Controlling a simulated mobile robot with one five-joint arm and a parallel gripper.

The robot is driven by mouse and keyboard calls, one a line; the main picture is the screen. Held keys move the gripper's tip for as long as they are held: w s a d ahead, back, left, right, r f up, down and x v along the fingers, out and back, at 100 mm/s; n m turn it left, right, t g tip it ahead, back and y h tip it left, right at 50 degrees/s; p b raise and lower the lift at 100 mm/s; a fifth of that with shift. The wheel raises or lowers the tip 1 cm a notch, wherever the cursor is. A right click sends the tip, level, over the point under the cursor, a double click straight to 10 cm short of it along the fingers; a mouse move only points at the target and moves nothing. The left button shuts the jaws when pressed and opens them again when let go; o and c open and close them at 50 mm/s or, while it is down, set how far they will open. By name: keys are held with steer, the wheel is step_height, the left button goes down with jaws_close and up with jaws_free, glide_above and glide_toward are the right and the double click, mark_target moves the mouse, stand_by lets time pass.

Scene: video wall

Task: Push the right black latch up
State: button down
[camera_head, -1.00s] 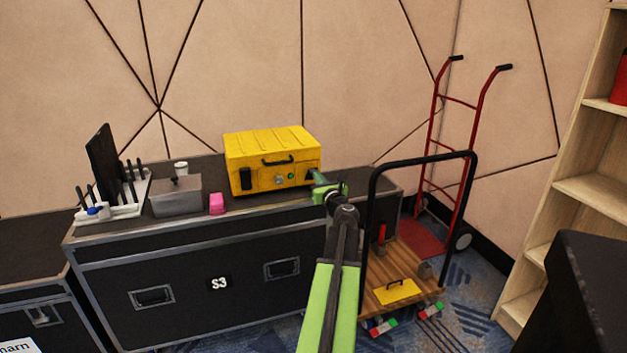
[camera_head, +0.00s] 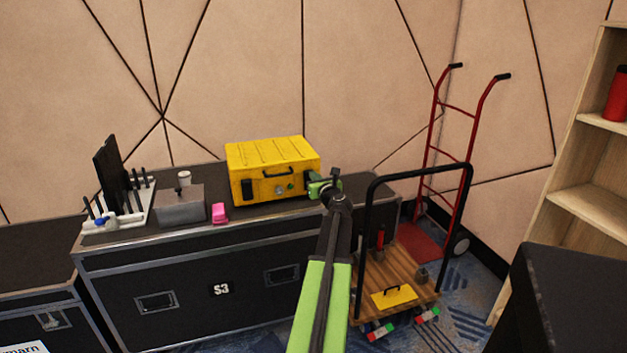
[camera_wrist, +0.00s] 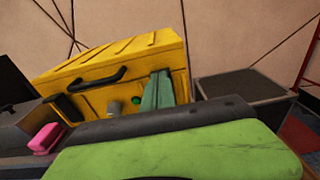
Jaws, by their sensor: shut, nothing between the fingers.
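A yellow case (camera_head: 272,167) with a black handle (camera_head: 278,173) stands on the dark flight case (camera_head: 200,265); it also shows in the wrist view (camera_wrist: 120,62). Its left black latch (camera_head: 248,189) is visible on the front face and also in the wrist view (camera_wrist: 66,108). A green button (camera_wrist: 136,100) and a grey knob (camera_wrist: 115,108) sit between handle and gripper.
A pink block (camera_head: 219,213), a grey box (camera_head: 180,205) and a white rack (camera_head: 118,222) stand left of the yellow case. A platform cart (camera_head: 408,263) and a red hand truck (camera_head: 460,105) are at the right. The flight case top right of the yellow case is clear.

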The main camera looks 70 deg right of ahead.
steer(key=s+a+r+p, duration=0.7)
steer(key=a, duration=0.1)
steer(key=shift+a, duration=0.25)
